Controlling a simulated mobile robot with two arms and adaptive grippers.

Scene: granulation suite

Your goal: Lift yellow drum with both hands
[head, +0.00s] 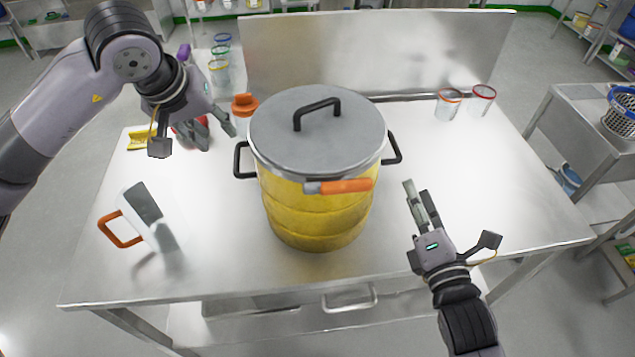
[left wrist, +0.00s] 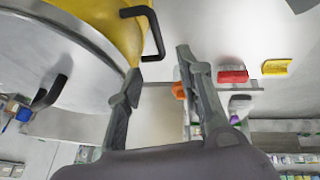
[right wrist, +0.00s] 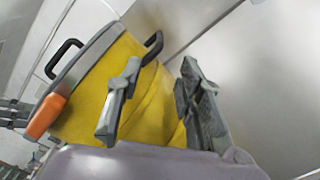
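The yellow drum (head: 317,212) stands upright on the steel table, with a grey lid (head: 316,145) and a black lid handle on top. It has a black side handle on the left (head: 241,161) and one on the right (head: 394,149). My left gripper (head: 222,137) is open and empty, just left of the left handle; that handle shows near its fingers in the left wrist view (left wrist: 155,35). My right gripper (head: 416,196) is open and empty, below and right of the right handle, which shows beyond its fingers in the right wrist view (right wrist: 154,48).
A pitcher with an orange handle (head: 145,220) is at the table's front left. The table right of the drum is clear.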

